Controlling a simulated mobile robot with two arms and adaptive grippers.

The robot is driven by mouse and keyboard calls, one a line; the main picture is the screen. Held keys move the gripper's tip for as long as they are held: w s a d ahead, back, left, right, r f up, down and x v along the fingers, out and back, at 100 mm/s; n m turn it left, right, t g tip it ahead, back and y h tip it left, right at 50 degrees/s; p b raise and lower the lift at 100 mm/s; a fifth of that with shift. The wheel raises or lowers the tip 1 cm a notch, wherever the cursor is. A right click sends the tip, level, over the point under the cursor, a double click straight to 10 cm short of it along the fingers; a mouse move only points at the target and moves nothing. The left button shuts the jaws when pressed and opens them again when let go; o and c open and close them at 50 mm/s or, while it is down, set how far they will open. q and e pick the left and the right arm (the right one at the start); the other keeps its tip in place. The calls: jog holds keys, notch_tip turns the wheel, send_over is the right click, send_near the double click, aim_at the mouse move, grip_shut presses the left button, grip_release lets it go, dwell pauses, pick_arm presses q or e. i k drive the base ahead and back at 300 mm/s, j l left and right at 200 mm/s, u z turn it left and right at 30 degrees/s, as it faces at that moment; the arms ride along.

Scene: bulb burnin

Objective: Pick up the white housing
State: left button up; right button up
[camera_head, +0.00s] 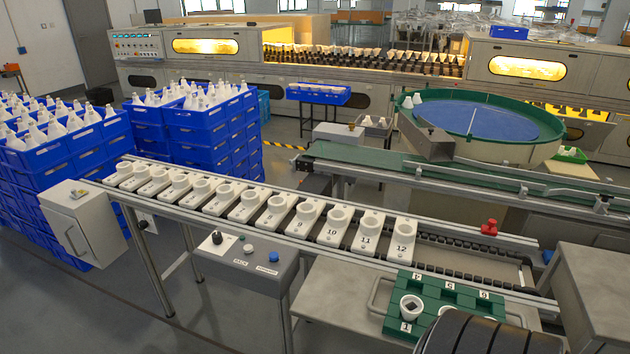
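A white cup-like part with a dark centre, which looks like the white housing (411,306), sits in the front-left pocket of the green tray (446,295), by label 1. The tray has several numbered pockets. It lies on a grey bench at the lower right. Its front-right part is hidden by a dark ribbed shape at the bottom edge. Small white cones (417,98) stand on the green-rimmed round table; I cannot tell whether they are the same kind of part. Neither of my grippers is in view.
A conveyor (455,264) carries a row of numbered white holders (366,231) behind the tray. A red button (489,227) stands at its far edge. A control box (250,258) juts out in front. Blue crates (205,135) of white bulbs are stacked at left. A grey cabinet stands at right.

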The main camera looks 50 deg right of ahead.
aim_at(411, 306)
jog(key=z, duration=1.25)
